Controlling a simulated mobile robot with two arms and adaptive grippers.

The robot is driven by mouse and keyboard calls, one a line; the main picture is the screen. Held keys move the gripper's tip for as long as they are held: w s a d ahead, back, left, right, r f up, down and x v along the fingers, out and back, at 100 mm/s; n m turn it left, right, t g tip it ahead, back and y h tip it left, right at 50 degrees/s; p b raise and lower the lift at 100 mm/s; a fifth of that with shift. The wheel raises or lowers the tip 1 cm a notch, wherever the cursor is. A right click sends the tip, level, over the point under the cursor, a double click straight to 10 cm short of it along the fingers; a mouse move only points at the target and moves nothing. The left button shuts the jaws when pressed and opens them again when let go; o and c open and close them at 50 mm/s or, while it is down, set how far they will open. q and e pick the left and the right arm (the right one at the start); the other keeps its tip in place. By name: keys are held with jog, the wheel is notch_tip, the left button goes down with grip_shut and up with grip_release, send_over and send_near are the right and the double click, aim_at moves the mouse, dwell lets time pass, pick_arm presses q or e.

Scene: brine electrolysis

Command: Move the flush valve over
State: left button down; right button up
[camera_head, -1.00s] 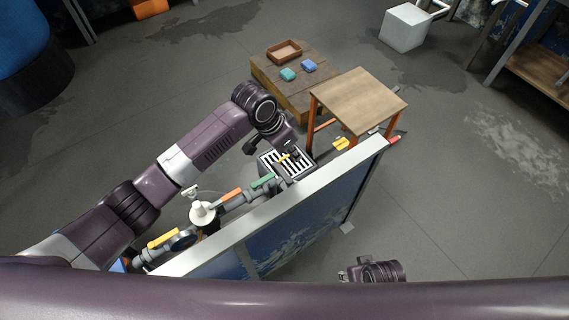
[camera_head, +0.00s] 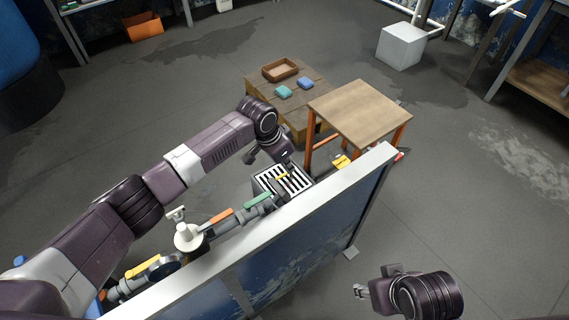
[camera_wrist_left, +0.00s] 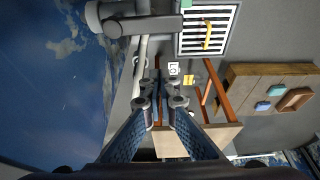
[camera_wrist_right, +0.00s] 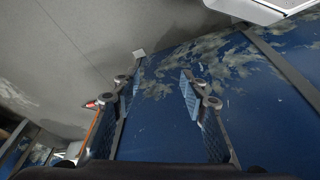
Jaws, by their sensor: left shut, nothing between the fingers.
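A grey pipe along the panel carries a green handle (camera_head: 258,199), an orange handle (camera_head: 221,216) and a yellow handle (camera_head: 142,267). No readable label tells me which is the flush valve. My left gripper (camera_head: 298,163) is past the green-handle end, by the slotted drain grate (camera_head: 270,182), and partly hidden by its wrist. In the left wrist view its fingers (camera_wrist_left: 162,102) are shut with nothing held, apart from the pipe end (camera_wrist_left: 145,25) and green handle (camera_wrist_left: 187,3). My right gripper (camera_head: 360,291) is open and empty beyond the panel; its fingers (camera_wrist_right: 158,88) stand apart.
The blue panel with a white top edge (camera_head: 300,222) separates the pipe from my right arm. A wooden stool (camera_head: 360,112) and a low wooden crate (camera_head: 262,92) with a brown tray (camera_head: 281,69) stand beyond the grate.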

aim_at(279, 190)
pick_arm(q)
jog(key=shift+s+a+f+b, duration=0.1)
jog(key=shift+s+a+f, duration=0.25)
jog(key=shift+f, duration=0.3)
jog(key=shift+s+a+f+b, duration=0.2)
jog(key=shift+a+f, duration=0.2)
jog(key=shift+f, duration=0.3)
jog(key=shift+s+a+f+b, duration=0.1)
jog(key=shift+s+a+f, duration=0.25)
jog(key=shift+f, duration=0.3)
pick_arm(e)
jog(key=shift+s, duration=0.2)
jog(key=shift+r, duration=0.15)
pick_arm(q)
jog(key=shift+a+n+p, duration=0.1)
jog(key=shift+n+p, duration=0.2)
jog(key=shift+p, duration=0.3)
pick_arm(e)
jog(key=shift+r, duration=0.4)
jog(key=shift+r, duration=0.15)
